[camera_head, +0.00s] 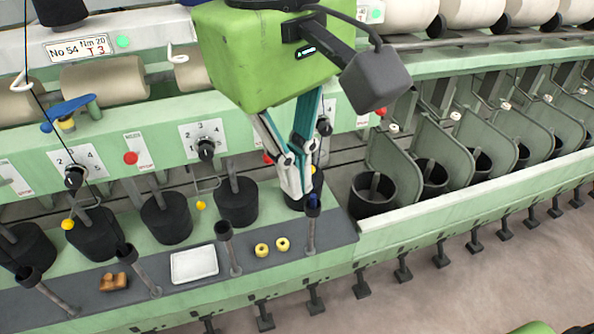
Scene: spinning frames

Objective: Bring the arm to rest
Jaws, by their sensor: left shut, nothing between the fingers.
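My left gripper (307,194) hangs from a green arm housing with a dark camera block at its side. Its white and teal fingers point down and their tips are together with nothing held. My right gripper does not show.
The green spinning frame carries several black pots (166,218). Upright pegs (229,245) stand along the shelf. Floor (430,290) is open at lower right.

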